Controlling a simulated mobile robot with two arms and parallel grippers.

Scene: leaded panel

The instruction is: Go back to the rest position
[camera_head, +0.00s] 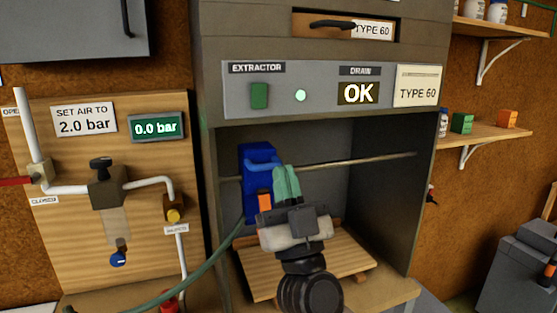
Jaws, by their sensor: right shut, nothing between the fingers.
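My right gripper (286,170) reaches up from the bottom centre into the open cabinet. Its green fingers are together and look empty. They are just right of a blue tool (256,168), which appears to hang at the rail (345,168) inside the cabinet. Whether the fingers touch the tool cannot be told. My gripper body hides part of the cabinet floor and rail. My left gripper is not in view.
The cabinet (425,200) has side walls close around my right arm and a slatted wooden board (345,262) below. A green hose (190,275) runs to the lower left. A valve panel (70,235) stands left; wall shelves (485,133) are right.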

